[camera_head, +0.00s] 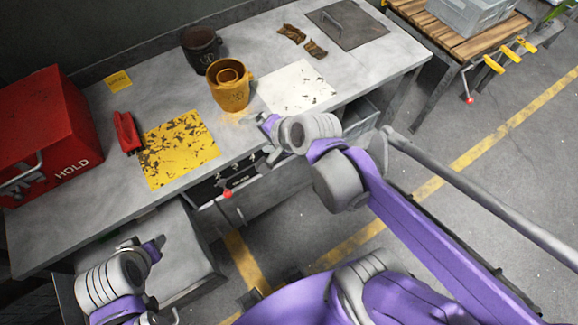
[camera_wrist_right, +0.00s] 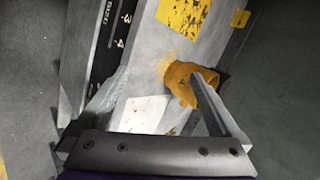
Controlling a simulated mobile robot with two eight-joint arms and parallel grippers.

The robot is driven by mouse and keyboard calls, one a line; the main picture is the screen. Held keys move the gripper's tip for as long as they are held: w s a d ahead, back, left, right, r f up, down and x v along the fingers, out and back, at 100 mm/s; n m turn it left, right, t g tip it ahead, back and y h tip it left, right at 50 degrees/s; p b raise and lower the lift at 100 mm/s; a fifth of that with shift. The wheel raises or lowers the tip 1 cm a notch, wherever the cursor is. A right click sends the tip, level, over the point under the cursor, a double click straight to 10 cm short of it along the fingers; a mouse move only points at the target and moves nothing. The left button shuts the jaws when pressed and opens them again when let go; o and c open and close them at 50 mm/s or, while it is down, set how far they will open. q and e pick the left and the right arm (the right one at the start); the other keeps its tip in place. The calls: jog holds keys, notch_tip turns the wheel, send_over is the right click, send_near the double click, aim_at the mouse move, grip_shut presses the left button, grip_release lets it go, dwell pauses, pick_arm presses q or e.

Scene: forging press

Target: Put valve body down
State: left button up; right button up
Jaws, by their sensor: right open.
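The orange valve body (camera_head: 229,95), a cup-like piece with a round opening, stands upright on the grey workbench (camera_head: 90,207), between the yellow mat (camera_head: 178,152) and the white speckled mat (camera_head: 296,88). My right gripper (camera_head: 258,137) is open at the bench's front edge, nearer me than the valve body. In the right wrist view the valve body (camera_wrist_right: 181,80) appears beyond the fingers, partly covered by the right-hand finger; contact cannot be told. My left gripper (camera_head: 140,246) is low at the left, over a grey surface; its fingers are unclear.
A dark pot (camera_head: 202,50) stands just behind the valve body. A red HOLD box (camera_head: 45,135) and a red tool (camera_head: 127,132) are at the left. Brown gloves (camera_head: 303,40) and a dark plate (camera_head: 347,24) lie at the back right. The white mat is bare.

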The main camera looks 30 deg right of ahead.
jog(key=s+d+f+n+g+h, duration=0.2)
jog(key=s+f+n, duration=0.2)
jog(key=s+n, duration=0.6)
jog(key=shift+d+f+n+g+h, duration=0.4)
jog(key=shift+n, duration=1.3)
